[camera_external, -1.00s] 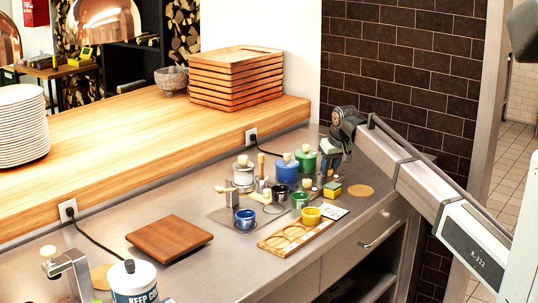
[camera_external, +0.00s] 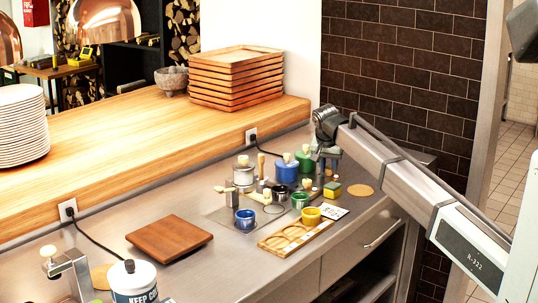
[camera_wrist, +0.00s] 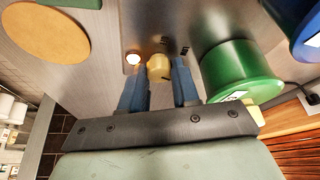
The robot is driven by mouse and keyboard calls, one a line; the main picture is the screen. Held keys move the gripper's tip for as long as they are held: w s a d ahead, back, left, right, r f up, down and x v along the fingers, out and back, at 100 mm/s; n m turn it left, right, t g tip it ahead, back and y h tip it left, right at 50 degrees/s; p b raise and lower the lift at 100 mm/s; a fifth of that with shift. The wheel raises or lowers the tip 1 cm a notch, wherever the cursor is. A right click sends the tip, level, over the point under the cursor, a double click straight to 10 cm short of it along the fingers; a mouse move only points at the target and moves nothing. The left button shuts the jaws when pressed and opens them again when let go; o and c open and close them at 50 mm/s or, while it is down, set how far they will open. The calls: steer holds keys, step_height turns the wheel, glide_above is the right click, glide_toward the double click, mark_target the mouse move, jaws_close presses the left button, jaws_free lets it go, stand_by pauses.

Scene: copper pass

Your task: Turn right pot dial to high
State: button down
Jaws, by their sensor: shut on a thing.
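My gripper (camera_external: 326,166) is low over the back right of the steel counter (camera_external: 205,270), beside the green lidded pot (camera_external: 306,160). In the wrist view my gripper (camera_wrist: 160,82) has its two blue fingers on either side of a small yellow pot dial (camera_wrist: 158,67) and is shut on it. A small glowing light (camera_wrist: 133,58) is just left of the dial. The green pot (camera_wrist: 240,72) stands close to the right finger. The dial's setting cannot be read.
A blue pot (camera_external: 287,173) and a steel pot (camera_external: 243,175) stand left of the green one. Several small cups and a wooden tray (camera_external: 275,242) are in front. A sponge (camera_external: 332,190) and a round wooden mat (camera_external: 361,190) lie to the right.

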stand_by(0.4)
steer(key=c, duration=0.8)
jaws_free()
steer(key=shift+c, duration=0.2)
steer(key=shift+r, duration=0.1)
steer(key=v, duration=1.3)
steer(key=shift+a+r, duration=0.15)
steer(key=shift+r, duration=0.15)
steer(key=shift+s, duration=0.1)
